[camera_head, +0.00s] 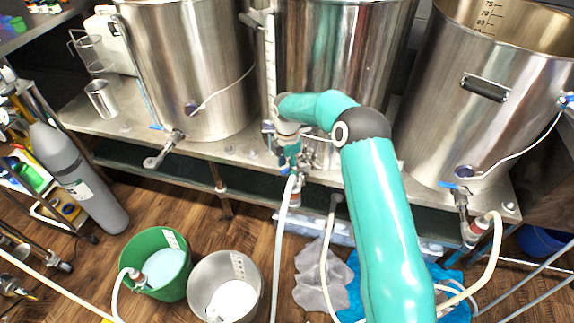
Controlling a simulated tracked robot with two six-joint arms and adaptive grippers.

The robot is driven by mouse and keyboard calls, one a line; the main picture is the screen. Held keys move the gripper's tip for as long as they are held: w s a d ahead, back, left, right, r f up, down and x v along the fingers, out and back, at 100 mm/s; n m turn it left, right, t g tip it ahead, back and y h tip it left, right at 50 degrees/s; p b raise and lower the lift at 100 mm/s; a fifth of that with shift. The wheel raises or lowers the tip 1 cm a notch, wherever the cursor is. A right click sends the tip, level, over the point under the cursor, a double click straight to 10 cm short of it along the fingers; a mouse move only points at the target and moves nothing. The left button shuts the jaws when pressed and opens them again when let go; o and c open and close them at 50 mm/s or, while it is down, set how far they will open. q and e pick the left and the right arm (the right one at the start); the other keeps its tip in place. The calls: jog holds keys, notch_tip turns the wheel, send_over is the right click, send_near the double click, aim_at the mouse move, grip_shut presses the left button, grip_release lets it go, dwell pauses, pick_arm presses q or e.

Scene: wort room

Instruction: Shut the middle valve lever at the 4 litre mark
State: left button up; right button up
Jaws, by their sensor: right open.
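The middle kettle (340,50) is a steel pot behind my teal right arm. Its valve (290,166) is mostly hidden by my right wrist and gripper; a bit of blue shows there, but I cannot tell the lever's angle. My right gripper (305,155) is open and points down right at the valve; whether it touches the lever is not clear. A pale hose (283,235) hangs from the valve and runs down out of view. A steel bucket (254,268) with a scale strip holds white liquid; its level against the marks is too small to read. My left gripper is not in view.
Left and right kettles (185,60) (440,110) have their own blue-levered valves. A green bucket (178,286) with pale liquid stands beside the steel one. A grey gas cylinder (85,180) stands at left. Grey and blue cloths (315,285) lie below my arm.

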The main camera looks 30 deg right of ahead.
grip_shut()
